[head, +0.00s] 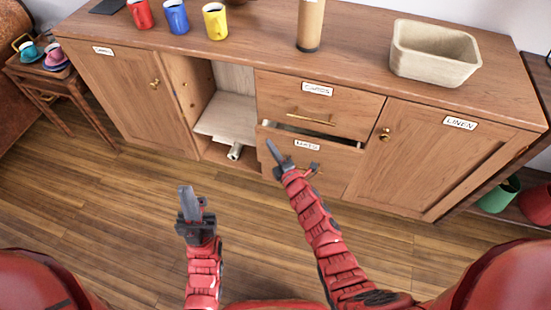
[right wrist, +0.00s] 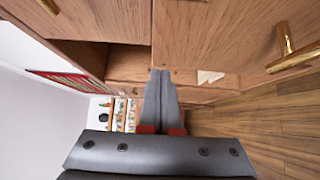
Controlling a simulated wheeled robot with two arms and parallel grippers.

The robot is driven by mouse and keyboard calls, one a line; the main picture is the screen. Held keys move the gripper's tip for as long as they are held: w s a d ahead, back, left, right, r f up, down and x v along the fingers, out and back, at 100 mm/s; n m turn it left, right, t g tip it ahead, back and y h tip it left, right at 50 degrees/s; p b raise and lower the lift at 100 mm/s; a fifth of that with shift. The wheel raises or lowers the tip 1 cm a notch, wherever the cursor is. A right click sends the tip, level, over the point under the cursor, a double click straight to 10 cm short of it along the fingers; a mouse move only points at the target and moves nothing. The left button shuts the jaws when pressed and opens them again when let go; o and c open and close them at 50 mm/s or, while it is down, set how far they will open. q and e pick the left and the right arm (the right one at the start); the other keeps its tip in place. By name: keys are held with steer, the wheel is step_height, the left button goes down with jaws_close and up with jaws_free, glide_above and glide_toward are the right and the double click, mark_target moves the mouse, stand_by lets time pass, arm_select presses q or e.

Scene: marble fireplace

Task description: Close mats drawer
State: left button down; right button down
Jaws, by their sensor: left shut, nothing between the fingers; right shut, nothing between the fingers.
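The lower middle drawer (head: 330,158) of the wooden sideboard stands slightly open, with a dark gap along its top edge. Its small label (head: 307,145) is too blurred to read surely. My right gripper (head: 268,143) is shut and empty at the left part of this drawer's front and hides some of it. I cannot tell whether it touches. In the right wrist view its closed fingers (right wrist: 160,72) point toward wooden fronts, with a brass handle (right wrist: 288,52) at the right. My left gripper (head: 184,188) is shut and empty above the floor, apart from the sideboard.
The upper drawer (head: 350,104) looks shut. Left of the drawers is an open compartment (head: 217,125) with a shelf. A right door (head: 440,155) bears the label LINEN. Mugs (head: 176,17), a cylinder (head: 310,25) and a beige basin (head: 433,55) stand on top. The floor in front is clear.

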mark_target(283, 135)
steer(key=shift+w+d, duration=0.2)
steer(key=shift+w, duration=0.4)
steer(key=shift+w+d, duration=0.2)
steer(key=shift+w, duration=0.35)
steer(key=w+b, duration=0.1)
steer(key=w, duration=0.1)
steer(key=w+d+b, duration=0.1)
steer(key=w, duration=0.1)
steer(key=shift+w+d+f, duration=0.1)
steer(key=shift+w+d, duration=0.05)
steer(key=shift+w+d+r, duration=0.15)
steer(key=shift+w+r, duration=0.05)
steer(key=shift+r, duration=0.15)
